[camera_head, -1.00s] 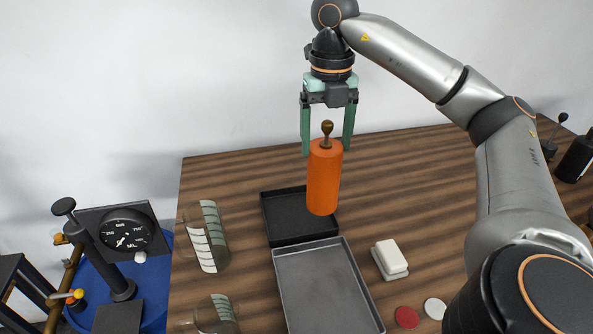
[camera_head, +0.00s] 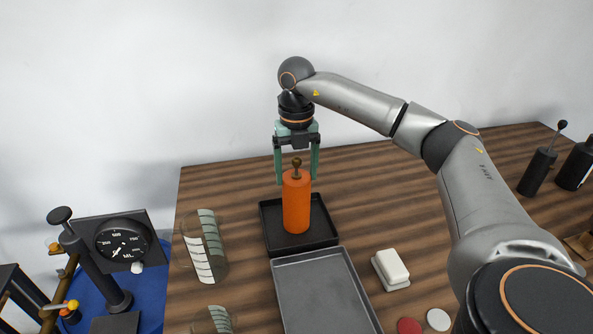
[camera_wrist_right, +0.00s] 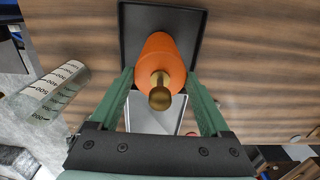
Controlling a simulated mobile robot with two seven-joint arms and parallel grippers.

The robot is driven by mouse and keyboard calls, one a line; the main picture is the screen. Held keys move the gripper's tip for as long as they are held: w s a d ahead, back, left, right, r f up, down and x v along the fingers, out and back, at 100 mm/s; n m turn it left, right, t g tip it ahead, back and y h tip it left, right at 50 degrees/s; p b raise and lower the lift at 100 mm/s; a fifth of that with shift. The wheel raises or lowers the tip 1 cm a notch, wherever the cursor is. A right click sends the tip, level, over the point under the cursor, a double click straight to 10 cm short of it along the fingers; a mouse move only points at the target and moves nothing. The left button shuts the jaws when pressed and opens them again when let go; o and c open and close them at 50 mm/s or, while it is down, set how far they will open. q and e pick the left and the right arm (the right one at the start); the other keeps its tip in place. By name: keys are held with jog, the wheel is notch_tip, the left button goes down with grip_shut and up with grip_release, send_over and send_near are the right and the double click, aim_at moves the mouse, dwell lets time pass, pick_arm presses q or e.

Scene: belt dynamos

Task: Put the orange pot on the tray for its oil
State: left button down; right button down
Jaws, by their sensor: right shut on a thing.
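The orange pot (camera_head: 296,205), a cylinder with a brass knob on top, stands upright between the fingers of my right gripper (camera_head: 297,180), which is shut on it near its top. The pot's lower end shows within the black tray (camera_head: 327,238); I cannot tell whether it touches the floor. In the right wrist view the pot (camera_wrist_right: 165,55) is seen from above, with the black tray (camera_wrist_right: 126,35) behind it. A larger grey metal tray (camera_head: 320,290) lies just in front of the black one. My left gripper is not in view.
Clear graduated vessels (camera_head: 204,245) stand left of the trays. A white block (camera_head: 391,268), a red disc (camera_head: 408,326) and a white disc (camera_head: 438,319) lie to the right. Dark bottles (camera_head: 538,172) stand far right. A dial gauge (camera_head: 124,240) is at left.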

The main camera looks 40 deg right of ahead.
dwell(0.3)
grip_release()
jog(key=shift+f, duration=0.15)
notch_tip(320, 180, up, 9)
jog(key=shift+r, duration=0.15)
jog(key=shift+r+p, duration=0.8)
jog(key=shift+r, duration=0.75)
jog(key=shift+f, duration=0.1)
